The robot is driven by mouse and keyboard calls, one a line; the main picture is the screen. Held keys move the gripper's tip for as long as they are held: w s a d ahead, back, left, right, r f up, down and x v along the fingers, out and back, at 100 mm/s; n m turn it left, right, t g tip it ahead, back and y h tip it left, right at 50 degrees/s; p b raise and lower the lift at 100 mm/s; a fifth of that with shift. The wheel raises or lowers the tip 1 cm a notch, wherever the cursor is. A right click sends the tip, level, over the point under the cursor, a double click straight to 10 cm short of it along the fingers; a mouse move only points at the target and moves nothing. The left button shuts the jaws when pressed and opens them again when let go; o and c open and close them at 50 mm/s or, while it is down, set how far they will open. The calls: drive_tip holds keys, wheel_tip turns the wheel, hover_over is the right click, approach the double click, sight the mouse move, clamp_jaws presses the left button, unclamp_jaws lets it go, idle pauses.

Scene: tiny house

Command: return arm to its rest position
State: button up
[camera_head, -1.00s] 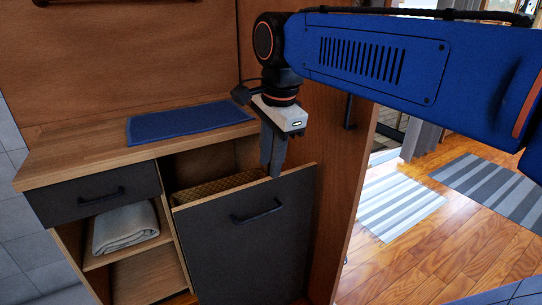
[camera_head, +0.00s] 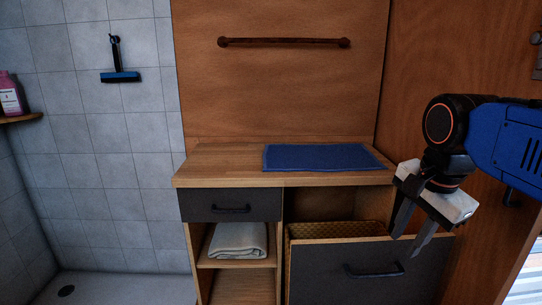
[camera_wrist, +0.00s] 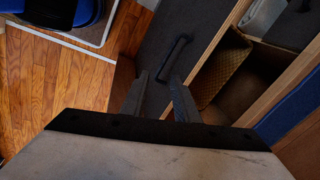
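My gripper (camera_head: 407,245) is at the right in the head view, pointing down in front of the tilted-out dark hamper door (camera_head: 350,272). Its two dark fingers are apart with nothing between them. In the wrist view my gripper (camera_wrist: 158,90) shows both fingers spread, with the dark door and its black handle (camera_wrist: 174,58) beyond them. My blue arm reaches in from the right edge of the head view. Whether the fingers touch the door cannot be told.
A blue mat (camera_head: 325,157) lies on the wooden counter (camera_head: 220,165). Below are a shut drawer (camera_head: 230,206) and a shelf with a folded towel (camera_head: 238,240). A wooden wall (camera_head: 440,60) stands close behind my arm. A tiled shower area is at the left.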

drive_tip(key=s+f+n+t, duration=0.1)
drive_tip(key=s+f+n, duration=0.2)
drive_tip(key=f+n, duration=0.4)
drive_tip(key=s+f+n+t, duration=0.1)
drive_tip(key=s+f+n, duration=0.2)
drive_tip(key=f+n, duration=0.4)
drive_tip(key=shift+d, duration=0.15)
